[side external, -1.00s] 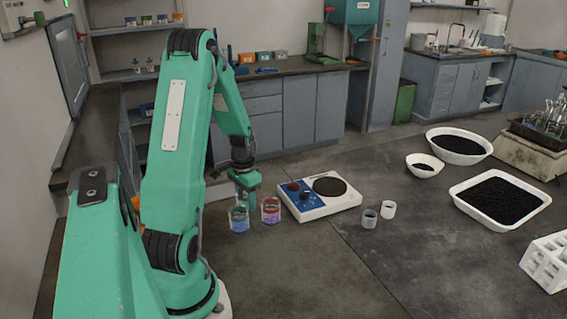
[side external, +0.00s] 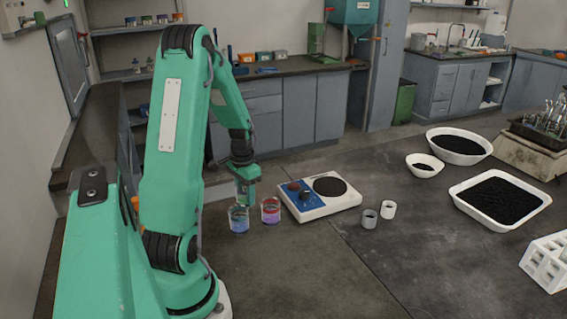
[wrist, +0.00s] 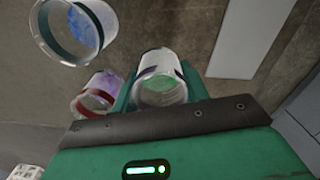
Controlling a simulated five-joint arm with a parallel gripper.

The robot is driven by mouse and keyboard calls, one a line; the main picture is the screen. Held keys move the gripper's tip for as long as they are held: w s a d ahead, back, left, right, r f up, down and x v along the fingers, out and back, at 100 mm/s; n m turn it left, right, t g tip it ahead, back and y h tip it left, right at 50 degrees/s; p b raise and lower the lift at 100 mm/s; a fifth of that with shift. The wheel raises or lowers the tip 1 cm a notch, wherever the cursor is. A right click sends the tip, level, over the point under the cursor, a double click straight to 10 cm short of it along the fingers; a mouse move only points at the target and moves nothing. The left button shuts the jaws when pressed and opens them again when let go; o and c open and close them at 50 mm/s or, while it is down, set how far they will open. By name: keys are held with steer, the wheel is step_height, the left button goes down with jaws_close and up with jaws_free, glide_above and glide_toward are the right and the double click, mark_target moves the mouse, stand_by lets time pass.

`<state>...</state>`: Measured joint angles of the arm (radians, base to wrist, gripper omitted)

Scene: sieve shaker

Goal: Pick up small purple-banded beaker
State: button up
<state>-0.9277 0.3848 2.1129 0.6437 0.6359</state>
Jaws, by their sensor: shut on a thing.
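My gripper (wrist: 160,92) is shut on a small clear beaker (wrist: 162,66) with a dark, purplish band and something green inside. The beaker sits between both fingers in the wrist view. In the side view my gripper (side external: 245,188) is just behind two other beakers, and the held beaker is hard to make out there. A beaker with blue contents (side external: 239,220) stands in front. It shows at the upper left of the wrist view (wrist: 72,28) with a dark band. A red-banded beaker with purple contents (side external: 270,211) stands to its right, close to my left finger in the wrist view (wrist: 97,93).
A white and blue hotplate device (side external: 318,198) stands right of the beakers. Two small cups, grey (side external: 369,219) and white (side external: 388,209), stand beyond it. Bowls (side external: 459,157), a tray of black grains (side external: 498,201) and a white rack (side external: 546,263) are further right. The front bench is clear.

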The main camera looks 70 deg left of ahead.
step_height(320, 180, up, 8)
steer(key=shift+f, duration=0.2)
stand_by(0.7)
steer(key=shift+r, duration=0.15)
stand_by(0.7)
step_height(320, 180, up, 5)
steer(key=shift+f, duration=0.1)
stand_by(0.6)
steer(key=w+d+r+m, duration=0.2)
steer(key=w+d, duration=1.1)
steer(key=d, duration=0.1)
steer(key=w+d, duration=0.2)
steer(key=d, duration=0.6)
steer(key=w+d+m, duration=0.1)
steer(key=w+d, duration=0.1)
steer(key=d, duration=0.6)
steer(key=shift+w+d+r, duration=0.25)
steer(key=shift+d+r, duration=0.1)
steer(key=shift+r, duration=0.05)
